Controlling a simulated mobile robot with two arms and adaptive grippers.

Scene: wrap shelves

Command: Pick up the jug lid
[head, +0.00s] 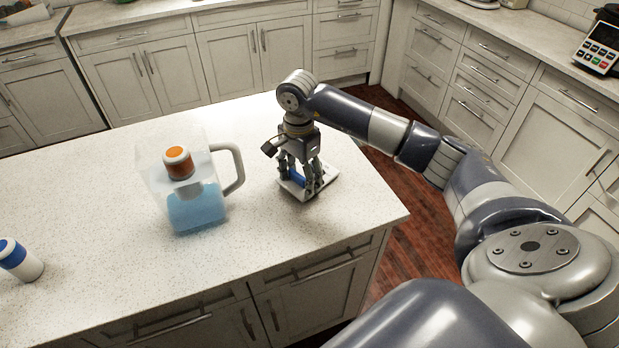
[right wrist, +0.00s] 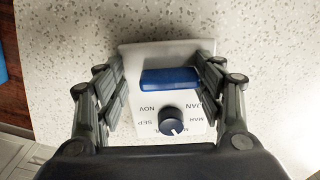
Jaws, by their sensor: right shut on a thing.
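The jug lid (head: 294,190) is a flat white plate with a blue raised handle, at the right part of the island counter. In the right wrist view the lid (right wrist: 183,51) shows a dark blue dial and month letters. My right gripper (head: 306,182) points down over it and is shut on the lid, one finger on each side of the blue handle. Whether the lid touches the counter or is just above it, I cannot tell. The clear jug (head: 158,190) with blue liquid and a handle stands to the left. My left gripper is not in view.
A white cylinder with an orange top (head: 179,166) shows in the jug's upper part. A white and blue cylinder (head: 20,262) is at the counter's left. The speckled counter (head: 90,195) is mostly clear. Cabinets (head: 140,75) line the back.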

